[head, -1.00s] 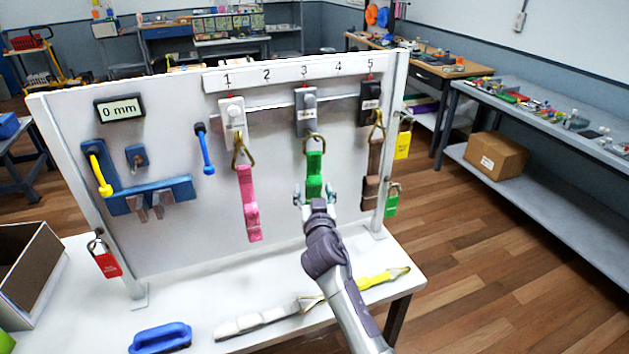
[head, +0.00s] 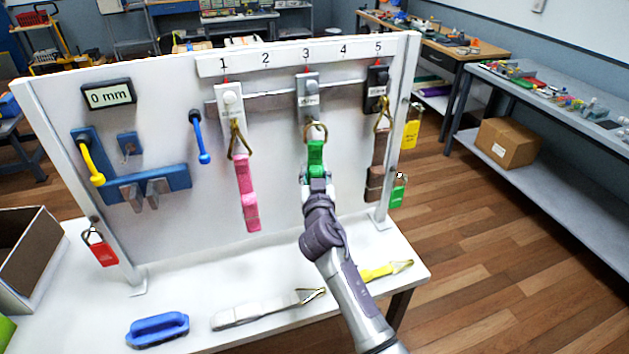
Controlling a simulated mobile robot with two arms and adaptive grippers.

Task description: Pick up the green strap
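The green strap (head: 316,155) hangs by a metal ring from the grey holder under number 3 on the white wall panel. My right gripper (head: 317,176) is at the strap's lower part, with its fingertips at either side of it. The gripper hides the strap's lower end, and I cannot tell whether the fingers press on the strap. My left gripper is not in view.
A pink strap (head: 246,190) hangs under number 1 and a brown strap (head: 377,170) under number 5. A grey strap (head: 262,310), a yellow strap (head: 380,271) and a blue handle (head: 157,329) lie on the white table (head: 200,285). An open box (head: 30,275) stands at left.

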